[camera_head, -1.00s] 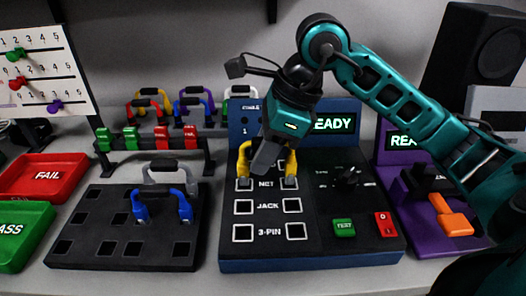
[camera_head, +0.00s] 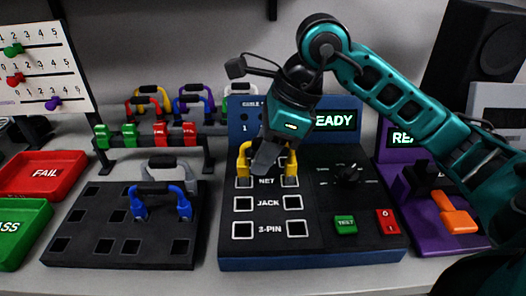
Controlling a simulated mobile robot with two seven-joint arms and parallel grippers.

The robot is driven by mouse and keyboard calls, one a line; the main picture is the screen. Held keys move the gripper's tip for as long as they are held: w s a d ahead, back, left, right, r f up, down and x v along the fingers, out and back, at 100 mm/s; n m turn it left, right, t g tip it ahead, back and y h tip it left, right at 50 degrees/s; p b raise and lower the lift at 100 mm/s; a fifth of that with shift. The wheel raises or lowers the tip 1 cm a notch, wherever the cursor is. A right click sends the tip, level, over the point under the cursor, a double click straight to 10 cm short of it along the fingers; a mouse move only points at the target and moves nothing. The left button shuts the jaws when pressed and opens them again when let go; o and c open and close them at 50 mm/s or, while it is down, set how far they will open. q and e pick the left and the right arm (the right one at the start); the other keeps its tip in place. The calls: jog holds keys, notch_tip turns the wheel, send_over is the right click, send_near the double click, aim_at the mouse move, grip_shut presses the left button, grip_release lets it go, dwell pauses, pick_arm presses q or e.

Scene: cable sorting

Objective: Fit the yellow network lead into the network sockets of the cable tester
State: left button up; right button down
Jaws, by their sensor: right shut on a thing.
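The yellow network lead (camera_head: 290,171) stands upright at the NET row of the cable tester (camera_head: 268,221). Its two yellow ends are at the left and right NET sockets; I cannot tell how deep they sit. My right gripper (camera_head: 268,155) is shut on the lead's middle from above and hides most of its handle. The tester's screen reads READY. My left gripper is not in view.
A black socketed board (camera_head: 100,230) with a blue lead (camera_head: 184,209) and a grey lead (camera_head: 189,176) lies to the left. Red FAIL (camera_head: 45,174) and green PASS (camera_head: 18,232) trays are at far left. A purple device (camera_head: 450,220) stands right. More leads stand on a rack behind.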

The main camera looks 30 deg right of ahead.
jog(key=shift+f+b, duration=0.45)
jog(key=shift+b, duration=0.2)
dwell(0.8)
jog(key=c, duration=0.9)
grip_release()
jog(key=shift+o, duration=0.5)
jog(key=o, duration=0.5)
